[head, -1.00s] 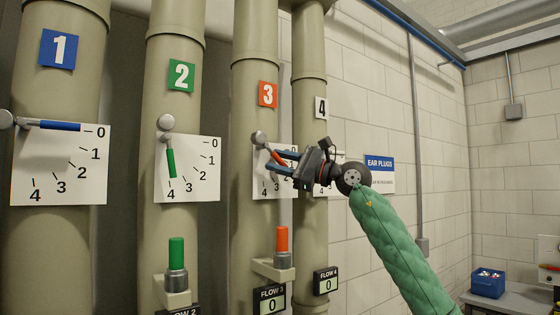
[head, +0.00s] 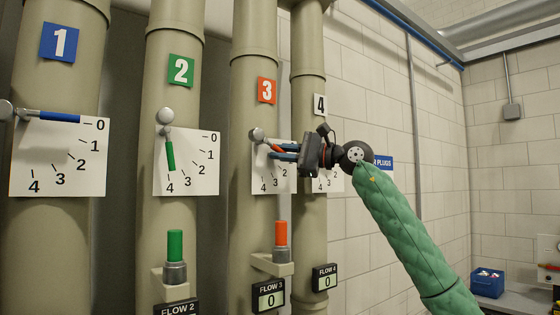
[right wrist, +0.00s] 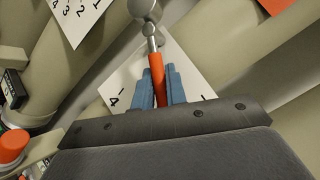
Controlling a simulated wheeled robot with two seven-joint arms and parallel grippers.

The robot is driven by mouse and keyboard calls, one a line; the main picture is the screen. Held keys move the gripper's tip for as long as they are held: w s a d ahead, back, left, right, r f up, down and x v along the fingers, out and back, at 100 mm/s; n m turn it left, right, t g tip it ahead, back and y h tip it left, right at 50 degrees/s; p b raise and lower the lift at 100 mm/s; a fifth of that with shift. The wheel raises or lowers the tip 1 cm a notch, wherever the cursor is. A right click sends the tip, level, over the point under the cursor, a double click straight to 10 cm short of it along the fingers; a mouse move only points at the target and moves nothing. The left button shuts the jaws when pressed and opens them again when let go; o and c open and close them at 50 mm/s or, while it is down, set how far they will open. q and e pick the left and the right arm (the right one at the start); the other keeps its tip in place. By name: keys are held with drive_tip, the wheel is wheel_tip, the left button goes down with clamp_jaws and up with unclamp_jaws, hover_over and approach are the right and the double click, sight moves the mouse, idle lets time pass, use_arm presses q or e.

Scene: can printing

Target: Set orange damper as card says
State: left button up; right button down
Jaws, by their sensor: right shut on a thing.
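The orange damper is on the pipe marked 3 (head: 262,220). Its orange lever (right wrist: 157,75) runs from a round metal pivot (head: 257,135) and points right and slightly down over a white scale plate (head: 262,180). My right gripper (head: 284,151) is shut on the orange lever, with blue fingers on both sides of it in the right wrist view. The gripper hides part of the scale, so the exact reading is unclear; the 4, 3 and 2 marks show below. The FLOW 3 display (head: 269,296) reads 0. My left gripper is out of view.
Pipe 1's blue lever (head: 60,117) points near 0. Pipe 2's green lever (head: 170,155) points down near 4. An orange peg (head: 281,233) stands on a bracket below the scale. Pipe 4 (head: 309,220) is close beside, partly behind my gripper.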

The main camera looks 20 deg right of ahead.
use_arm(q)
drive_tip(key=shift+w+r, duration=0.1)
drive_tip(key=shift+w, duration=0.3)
use_arm(e)
drive_tip(key=shift+r+n+g, duration=0.25)
drive_tip(key=shift+n+g, duration=0.05)
drive_tip(key=shift+n, duration=0.2)
drive_tip(key=c, duration=1.4)
unclamp_jaws()
drive_tip(key=shift+c, duration=0.2)
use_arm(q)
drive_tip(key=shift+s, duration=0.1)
use_arm(e)
drive_tip(key=shift+d, duration=0.1)
